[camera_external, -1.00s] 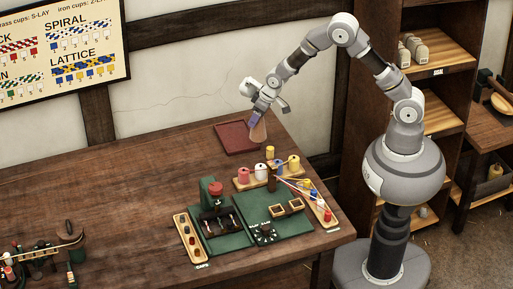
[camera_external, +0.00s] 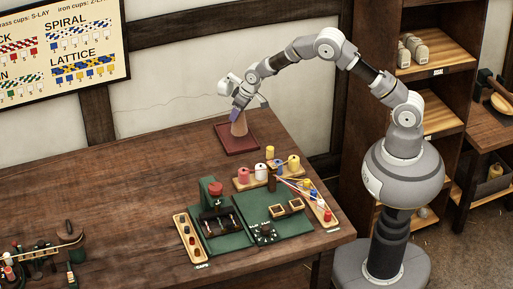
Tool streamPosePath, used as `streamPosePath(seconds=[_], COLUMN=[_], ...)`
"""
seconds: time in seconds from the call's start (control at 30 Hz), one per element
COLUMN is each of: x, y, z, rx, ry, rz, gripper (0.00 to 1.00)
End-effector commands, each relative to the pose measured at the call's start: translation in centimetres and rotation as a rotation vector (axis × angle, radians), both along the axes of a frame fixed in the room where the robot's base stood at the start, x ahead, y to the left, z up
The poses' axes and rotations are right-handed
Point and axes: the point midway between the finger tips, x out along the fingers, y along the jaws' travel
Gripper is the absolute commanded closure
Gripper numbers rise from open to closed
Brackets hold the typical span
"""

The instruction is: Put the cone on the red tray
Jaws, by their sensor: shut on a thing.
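The cone (camera_external: 239,127) is tan and wooden, wide at its base and narrow at the top. It is upright over the middle of the red tray (camera_external: 236,150), a shallow dark red square at the back of the table. My gripper (camera_external: 237,114) is shut on the cone's upper part, reaching in from above. Whether the cone's base touches the tray floor or hangs just above it, I cannot tell. The gripper's purple finger hides part of the cone's top left side.
In front of the tray stands a wooden rack with colored spools (camera_external: 262,172). Nearer is a green board (camera_external: 240,232) with a small machine and cups. The table left of the tray is clear. A wall stands close behind.

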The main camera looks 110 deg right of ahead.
Motion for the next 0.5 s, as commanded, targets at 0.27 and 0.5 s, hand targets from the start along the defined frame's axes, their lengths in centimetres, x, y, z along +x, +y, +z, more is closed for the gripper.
streamPosePath(seconds=[0.27,0.5], x=[0.3,0.3], y=[-0.2,-0.2], z=[-3.7,-3.5], rx=[-0.001,-0.002], ry=[0.0,-0.001], rz=[0.001,0.001], gripper=[1.0,1.0])
